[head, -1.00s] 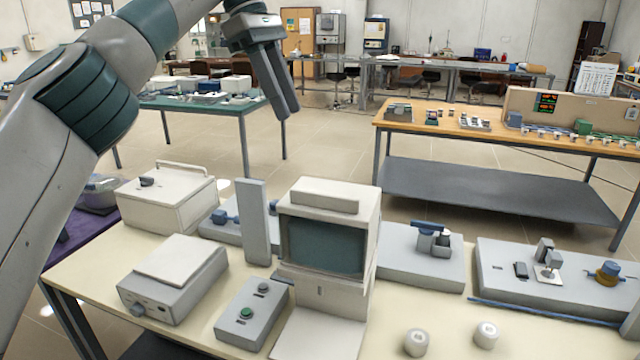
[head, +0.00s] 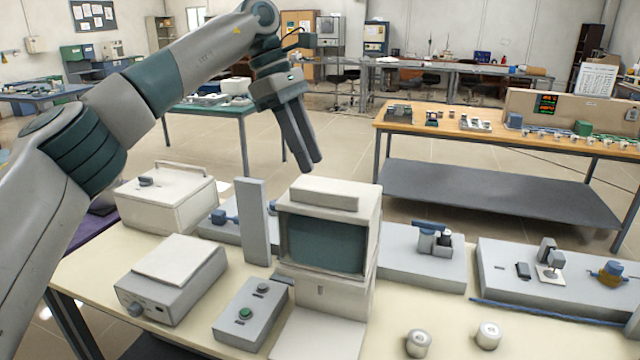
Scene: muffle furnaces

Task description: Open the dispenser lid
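A white upright box-shaped device (head: 345,278) with a dark front window stands at the middle of the near bench. A pale raised block (head: 324,194) lies flat on its top and looks like a lid. Which device is the dispenser is not labelled. My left gripper (head: 310,165) hangs in the air with its fingers pointing down, just above and behind the block as seen here, apart from it. Its two fingers show close together at a slant with nothing visible between them, so their opening is unclear. My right gripper is not in view.
A tall grey post (head: 255,222) stands left of the device. A white box with a handle (head: 166,199) and a flat-topped grey instrument (head: 172,277) are further left. Two small white cups (head: 418,343) (head: 488,335) and grey fixture plates (head: 422,268) (head: 545,292) lie to the right.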

